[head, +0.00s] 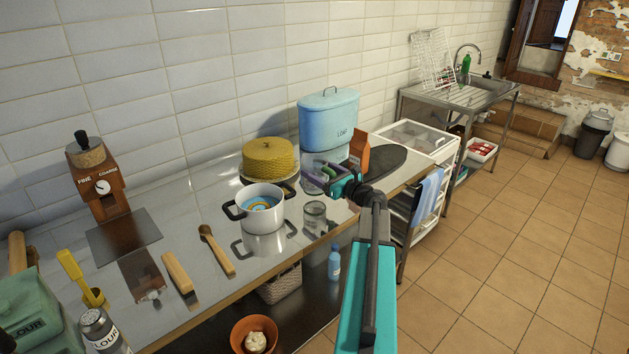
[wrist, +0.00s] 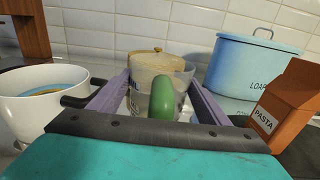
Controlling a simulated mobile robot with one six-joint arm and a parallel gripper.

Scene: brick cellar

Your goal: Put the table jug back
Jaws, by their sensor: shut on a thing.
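The table jug, clear glass with a green handle, is in the wrist view (wrist: 140,98), upright between my gripper's purple fingers (wrist: 160,98). My gripper (head: 324,181) is shut on it at the handle. In the head view only a little of the jug's green handle (head: 328,173) shows, and its clear body is hard to make out. My gripper is above the counter (head: 185,237), in front of the bread bin. Whether the jug's base touches anything is hidden.
A white pot (head: 263,217) and a glass jar (head: 315,215) stand near my gripper. Behind are a yellow honeycomb-patterned round thing (head: 268,158), a blue bread bin (head: 328,116) and an orange pasta box (head: 359,153). A dark oval board (head: 385,160) lies at the right end.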

